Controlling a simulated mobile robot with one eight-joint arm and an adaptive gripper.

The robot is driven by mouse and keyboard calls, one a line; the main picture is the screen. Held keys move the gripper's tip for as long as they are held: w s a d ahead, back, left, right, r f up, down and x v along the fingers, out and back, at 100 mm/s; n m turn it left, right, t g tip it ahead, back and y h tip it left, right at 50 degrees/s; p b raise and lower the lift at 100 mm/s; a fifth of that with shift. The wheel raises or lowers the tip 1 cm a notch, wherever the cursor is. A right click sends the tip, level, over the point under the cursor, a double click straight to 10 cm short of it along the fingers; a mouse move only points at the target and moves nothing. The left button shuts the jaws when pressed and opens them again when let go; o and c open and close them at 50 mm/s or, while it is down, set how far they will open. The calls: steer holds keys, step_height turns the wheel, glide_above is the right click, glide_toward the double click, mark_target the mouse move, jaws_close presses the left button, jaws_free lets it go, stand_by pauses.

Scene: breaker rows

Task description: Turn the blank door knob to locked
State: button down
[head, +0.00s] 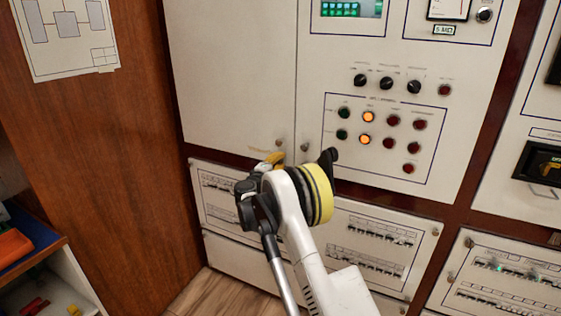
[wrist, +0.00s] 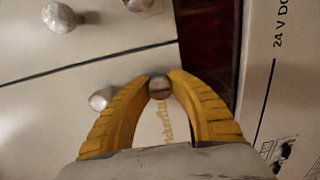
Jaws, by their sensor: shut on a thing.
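My gripper (head: 274,158) is at the lower edge of the large blank cream door (head: 230,70), beside its seam with the neighbouring panel. In the wrist view, my yellow fingers (wrist: 159,88) are shut on a small round metal knob (wrist: 159,86) of the blank door, one fingertip on each side. Faint yellowish lettering (wrist: 165,125) lies on the door beside this knob. The head view hides the held knob behind my fingers. I cannot tell which way the knob is turned.
Another metal knob (wrist: 102,98) sits close to my left finger. Two more knobs (wrist: 62,17) are across the seam. A dark red frame strip (wrist: 207,40) and a breaker panel (head: 375,240) lie below the door. A lamp panel (head: 385,135) is to the right.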

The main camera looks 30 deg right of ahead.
stand_by(0.3)
steer(key=c, duration=1.2)
jaws_free()
steer(key=shift+o, duration=0.2)
steer(key=shift+a, duration=0.1)
steer(key=v, duration=1.2)
